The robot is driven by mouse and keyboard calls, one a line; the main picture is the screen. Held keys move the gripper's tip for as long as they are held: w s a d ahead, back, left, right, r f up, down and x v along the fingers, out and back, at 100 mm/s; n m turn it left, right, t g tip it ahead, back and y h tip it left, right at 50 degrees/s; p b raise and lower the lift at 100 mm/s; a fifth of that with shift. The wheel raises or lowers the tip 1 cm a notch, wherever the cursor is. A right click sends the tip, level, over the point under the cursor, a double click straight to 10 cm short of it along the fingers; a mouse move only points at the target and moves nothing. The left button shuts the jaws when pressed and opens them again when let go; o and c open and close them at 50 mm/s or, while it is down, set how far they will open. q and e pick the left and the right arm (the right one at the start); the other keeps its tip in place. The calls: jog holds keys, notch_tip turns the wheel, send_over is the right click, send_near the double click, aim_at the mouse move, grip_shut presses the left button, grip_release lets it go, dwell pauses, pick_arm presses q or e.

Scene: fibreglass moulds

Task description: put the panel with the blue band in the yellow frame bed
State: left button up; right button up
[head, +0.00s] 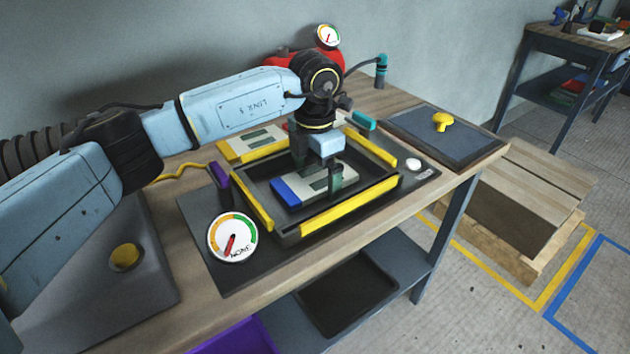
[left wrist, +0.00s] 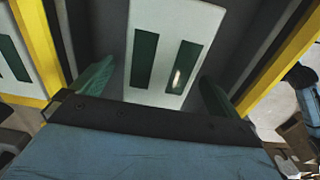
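The panel with the blue band (head: 290,190) is white with dark green windows and lies inside the yellow frame bed (head: 340,207). In the left wrist view the panel (left wrist: 166,45) shows between my fingers, and its blue band is out of sight. My left gripper (head: 319,165) is over the panel, pointing down, with one finger on either side. In the left wrist view a gap shows between each finger and the panel's edge, so the gripper looks open. Whether the panel lies fully flat is hard to tell. My right gripper is not in view.
Another panel, with a yellow band (head: 230,150), lies behind the bed. A dial gauge (head: 233,238) stands at the front left, and a purple piece (head: 219,174) at the bed's left. A dark mat with a yellow knob (head: 442,121) lies to the right.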

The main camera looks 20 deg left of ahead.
pick_arm(q)
jog(key=c, duration=1)
jog(key=shift+r, duration=0.1)
